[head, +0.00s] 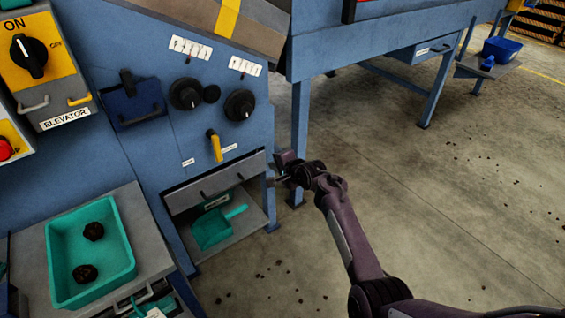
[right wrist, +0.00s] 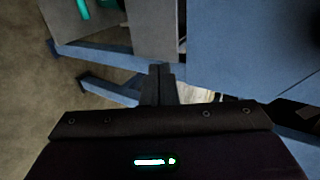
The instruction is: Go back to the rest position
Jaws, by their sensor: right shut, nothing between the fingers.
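My right arm comes in from the lower right of the head view. Its gripper (head: 281,178) is beside the right edge of the blue machine panel (head: 225,140), near the open lower compartment. In the right wrist view the two dark fingers (right wrist: 158,85) are together with nothing between them. The blue frame and a grey flap (right wrist: 155,30) show beyond the fingers. I cannot tell from these views whether the gripper touches the frame or flap. My left gripper is not in view.
A green tray (head: 123,262) with two dark lumps stands on a grey shelf at the lower left. A green dustpan (head: 212,230) lies in the lower compartment below a grey flap. Knobs and a yellow lever (head: 215,147) stick out of the panel. Open floor (head: 450,190) lies to the right.

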